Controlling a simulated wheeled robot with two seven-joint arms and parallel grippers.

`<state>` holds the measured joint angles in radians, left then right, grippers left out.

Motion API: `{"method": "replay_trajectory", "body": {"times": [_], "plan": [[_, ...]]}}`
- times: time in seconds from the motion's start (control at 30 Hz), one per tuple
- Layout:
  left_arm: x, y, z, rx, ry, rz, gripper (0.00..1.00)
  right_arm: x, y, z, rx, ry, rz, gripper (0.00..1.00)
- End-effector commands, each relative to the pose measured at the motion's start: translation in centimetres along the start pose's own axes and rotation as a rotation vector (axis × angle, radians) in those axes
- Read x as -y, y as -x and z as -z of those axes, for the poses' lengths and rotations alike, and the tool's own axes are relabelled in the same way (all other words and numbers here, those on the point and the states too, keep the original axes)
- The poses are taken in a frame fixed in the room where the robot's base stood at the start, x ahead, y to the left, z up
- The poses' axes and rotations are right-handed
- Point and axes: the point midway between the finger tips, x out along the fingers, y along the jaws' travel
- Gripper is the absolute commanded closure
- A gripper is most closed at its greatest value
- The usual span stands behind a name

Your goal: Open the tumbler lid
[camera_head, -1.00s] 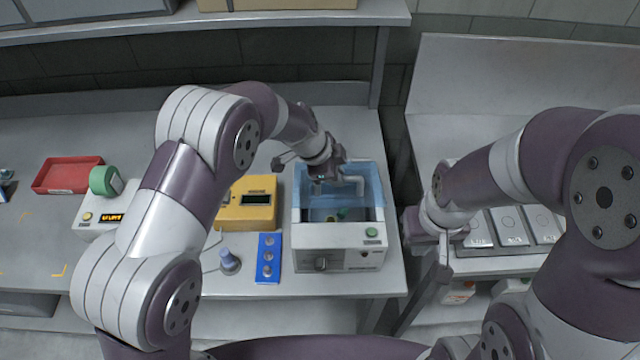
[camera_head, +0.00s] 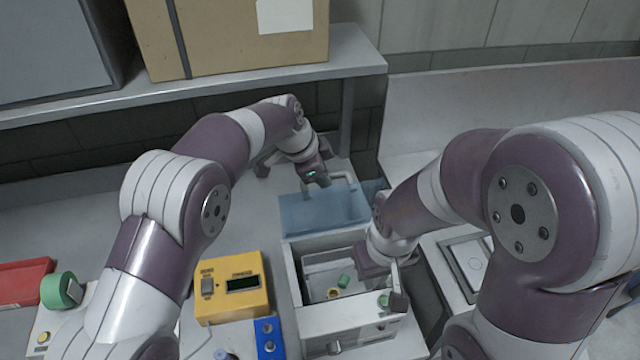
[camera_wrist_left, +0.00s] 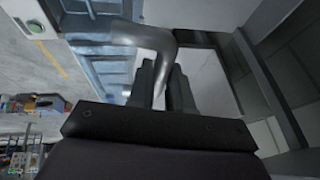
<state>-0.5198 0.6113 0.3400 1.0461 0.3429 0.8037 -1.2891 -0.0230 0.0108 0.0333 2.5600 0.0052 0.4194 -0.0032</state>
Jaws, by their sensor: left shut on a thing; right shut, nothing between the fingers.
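The tumbler (camera_head: 287,270) is a white box at the right end of the bench. Its translucent blue lid (camera_head: 310,212) is raised and tilted back at the rear, so the inside shows. My left gripper (camera_head: 322,183) is shut on the pale bent lid handle (camera_head: 345,177). In the left wrist view the handle (camera_wrist_left: 150,36) runs between the dark fingers (camera_wrist_left: 160,85). My right gripper (camera_head: 398,292) is shut and empty at the tumbler's right front, close above its green button (camera_head: 384,300). I cannot tell whether it touches the box.
Small green (camera_head: 345,280) and yellow pieces lie inside the tumbler. A yellow meter (camera_head: 230,288) and a blue panel (camera_head: 269,338) stand left of it. A shelf with a cardboard box (camera_head: 225,40) hangs above the back. A red tray (camera_head: 22,282) is at far left.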

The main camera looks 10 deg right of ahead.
Motion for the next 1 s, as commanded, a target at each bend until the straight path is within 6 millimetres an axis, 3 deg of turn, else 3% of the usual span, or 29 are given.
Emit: {"method": "replay_trajectory", "body": {"times": [0.03, 0.4, 0.93, 0.97, 1.0], "plan": [[0.0, -0.9, -0.7, 0.012, 0.007, -0.016, 1.0, 0.0, -0.1, 0.0, 0.0, 0.0, 0.0, 1.0], [2.3, -1.6, -0.9, 0.011, 0.007, -0.018, 1.0, 0.0, 0.2, 0.0, 0.0, 0.0, 0.0, 1.0], [2.6, -1.7, -0.9, 0.01, 0.006, -0.018, 1.0, 0.0, 0.2, 0.0, 0.0, 0.0, 0.0, 1.0], [2.6, -1.7, -0.9, 0.01, 0.006, -0.018, 0.78, 0.0, 0.2, 0.0, 0.0, 0.0, 0.0, 1.0], [2.6, -1.6, -0.9, 0.01, 0.006, -0.018, 0.65, 0.0, 0.2, 0.0, 0.0, 0.0, 0.0, 1.0]]}}
